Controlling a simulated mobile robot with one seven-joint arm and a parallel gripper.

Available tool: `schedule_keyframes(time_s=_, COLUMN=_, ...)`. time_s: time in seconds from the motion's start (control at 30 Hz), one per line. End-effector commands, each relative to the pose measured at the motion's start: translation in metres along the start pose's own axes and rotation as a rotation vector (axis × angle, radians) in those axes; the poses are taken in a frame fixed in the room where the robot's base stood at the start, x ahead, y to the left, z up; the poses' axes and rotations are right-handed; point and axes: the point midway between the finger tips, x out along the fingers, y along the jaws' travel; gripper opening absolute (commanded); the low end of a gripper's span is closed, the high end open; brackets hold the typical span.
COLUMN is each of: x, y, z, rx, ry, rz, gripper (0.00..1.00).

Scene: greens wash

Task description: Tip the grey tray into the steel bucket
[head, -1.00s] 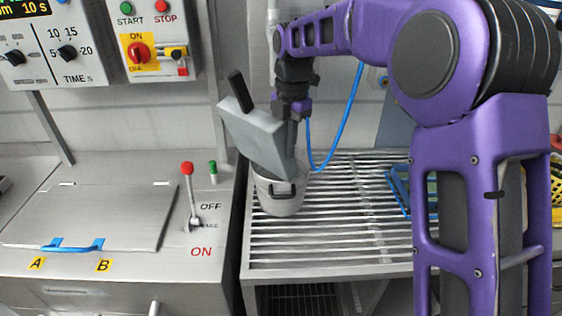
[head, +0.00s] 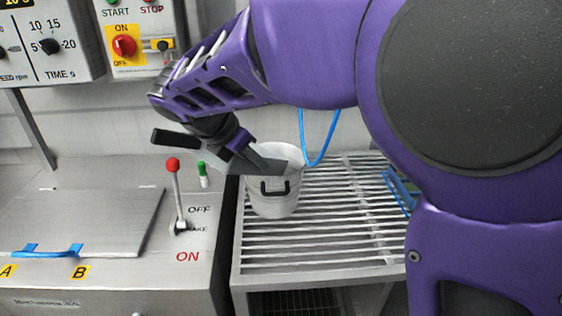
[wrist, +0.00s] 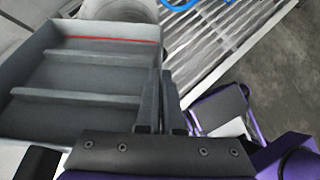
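The grey tray (head: 257,164) is in my gripper (head: 240,148), its black handle pointing left and its far end over the steel bucket's rim. It is seen nearly edge-on and slopes down to the right. In the wrist view the tray (wrist: 85,75) shows cross ribs, a red line near the far end and no loose contents. My gripper (wrist: 165,105) is shut on the tray's side wall. The steel bucket (head: 275,198) stands upright on the slatted rack, its black handle facing me. It also shows beyond the tray (wrist: 118,10). Its contents are hidden.
The slatted rack (head: 320,240) has free room in front and right of the bucket. A lever with a red knob (head: 174,168) stands left of it, on the machine with a closed lid (head: 85,215). A blue hose (head: 320,150) hangs behind the bucket.

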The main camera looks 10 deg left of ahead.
Motion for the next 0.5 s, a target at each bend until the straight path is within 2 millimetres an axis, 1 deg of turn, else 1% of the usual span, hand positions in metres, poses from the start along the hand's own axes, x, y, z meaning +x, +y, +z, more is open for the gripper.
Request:
schedule_keyframes(time_s=0.03, x=0.004, y=0.001, z=-0.011, rx=-0.004, ry=-0.028, rz=0.005, gripper=0.0)
schedule_keyframes(time_s=0.17, x=0.004, y=0.001, z=-0.025, rx=-0.003, ry=-0.11, rz=0.006, gripper=0.0)
schedule_keyframes(time_s=0.27, x=0.005, y=0.0, z=-0.04, rx=-0.003, ry=-0.186, rz=0.006, gripper=0.0)
schedule_keyframes(time_s=0.33, x=0.001, y=0.0, z=-0.045, rx=-0.004, ry=-0.239, rz=0.003, gripper=0.0)
schedule_keyframes(time_s=0.5, x=0.004, y=0.0, z=-0.067, rx=-0.003, ry=-0.371, rz=0.009, gripper=0.0)
